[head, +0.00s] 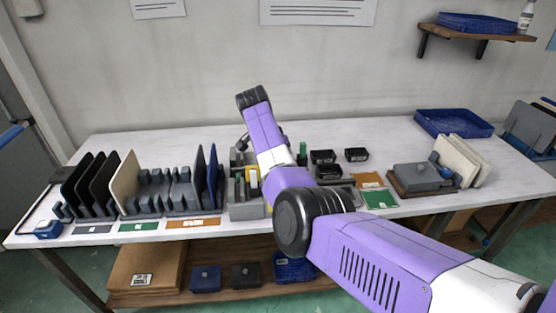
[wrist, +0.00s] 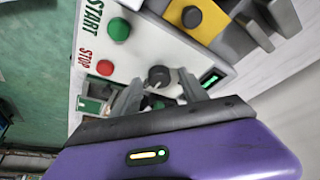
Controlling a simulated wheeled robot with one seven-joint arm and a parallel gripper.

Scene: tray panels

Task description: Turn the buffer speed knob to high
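The dark round knob (wrist: 159,76) sits on the white face of a control panel (wrist: 140,52) in the wrist view. My gripper (wrist: 161,84) is open, with one grey finger to the left of the knob and one to the right. The knob lies between the fingertips; I cannot tell whether either touches it. A small green lit display (wrist: 211,79) is right of the knob. The fingers hide the panel below the knob, and no speed marking is readable. In the head view my arm covers most of the machine (head: 247,211) and the knob is not visible.
Beside the knob are a green START button (wrist: 118,29) and a red STOP button (wrist: 105,68). A yellow plate with a black button (wrist: 192,16) is above. On the table (head: 350,131) stand panel racks (head: 155,195), small black bins (head: 357,154) and a blue tray (head: 455,122).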

